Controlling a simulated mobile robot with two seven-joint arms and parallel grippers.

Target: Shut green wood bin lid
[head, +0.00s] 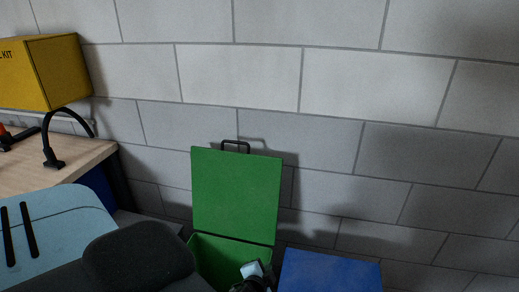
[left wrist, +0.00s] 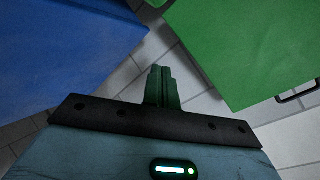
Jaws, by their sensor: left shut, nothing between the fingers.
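The green wood bin (head: 214,262) stands against the wall at the bottom of the head view. Its green lid (head: 235,195) is raised upright, with a dark handle on its top edge. My left gripper (head: 256,272) shows low in the head view, in front of the bin's right part. In the left wrist view my left gripper (left wrist: 161,75) has its fingers together with nothing between them. There the green lid (left wrist: 250,45) lies at the upper right, apart from the fingertips in the picture, and its handle (left wrist: 298,92) shows at the right edge. My right gripper is not in view.
A blue bin lid (head: 330,272) is right of the green bin and also fills the upper left of the left wrist view (left wrist: 60,50). A wooden table (head: 60,165) with a yellow box (head: 45,72) stands at the left. A grey block wall (head: 300,80) closes off the back.

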